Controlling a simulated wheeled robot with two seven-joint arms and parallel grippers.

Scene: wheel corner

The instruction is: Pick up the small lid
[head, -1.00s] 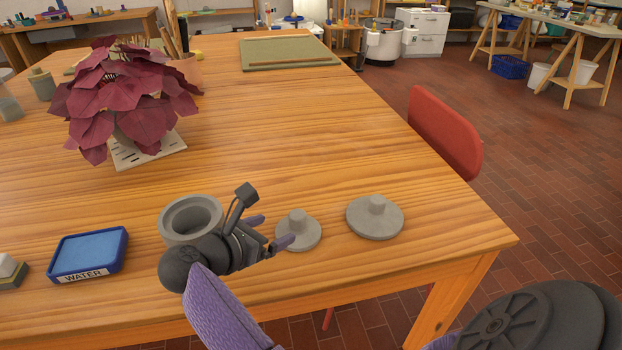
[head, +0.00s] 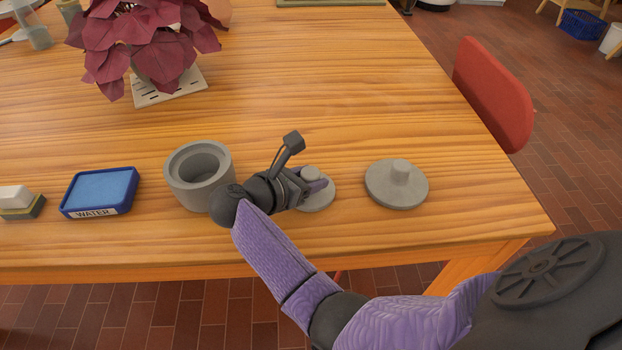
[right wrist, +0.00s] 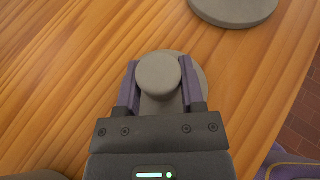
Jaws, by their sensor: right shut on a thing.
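The small lid (head: 318,196) is a round grey disc with a knob on top, lying on the wooden table between the pot and the larger lid. My right gripper (head: 315,182) is shut on its knob, and the lid appears to rest on the table. In the right wrist view, the purple fingers of the gripper (right wrist: 157,88) stand on both sides of the small lid's knob (right wrist: 158,72). The larger grey lid (head: 397,185) lies to the right; its edge also shows in the right wrist view (right wrist: 235,10). My left gripper is out of view.
A grey round pot (head: 199,172), open at the top, stands left of my right gripper. Further left are a blue WATER tray (head: 98,192) and a sponge block (head: 22,202). A dark red plant (head: 145,45) stands behind. A red chair (head: 494,92) is at the right edge.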

